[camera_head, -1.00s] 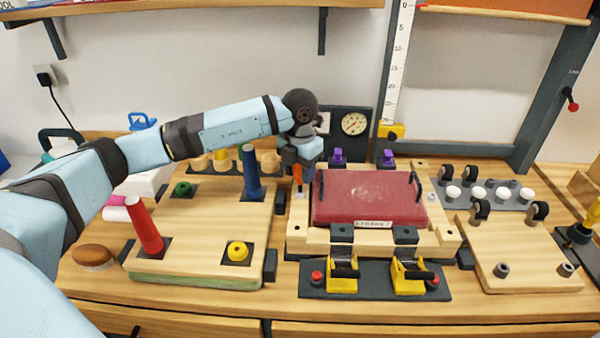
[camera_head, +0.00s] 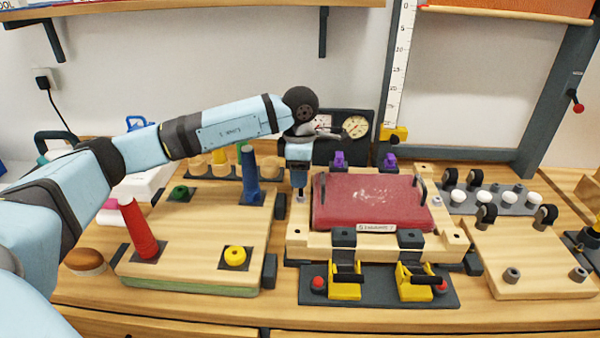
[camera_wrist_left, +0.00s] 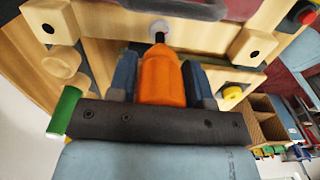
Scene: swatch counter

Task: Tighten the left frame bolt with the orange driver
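My left gripper (camera_head: 300,180) points down over the left side of the wooden frame (camera_head: 290,240), which holds a red panel (camera_head: 368,200). In the left wrist view its two blue fingers are shut on the orange driver (camera_wrist_left: 162,78), one on each side of the handle. The driver's dark tip points at the pale round left frame bolt (camera_wrist_left: 159,29) and overlaps it; I cannot tell how firmly they touch. The bolt (camera_head: 300,199) also shows below the gripper in the head view, where the orange handle is hidden. My right gripper is not in view.
Yellow clamps (camera_head: 345,285) stand in front. Purple knobs (camera_head: 338,160) and gauges (camera_head: 356,126) are behind.

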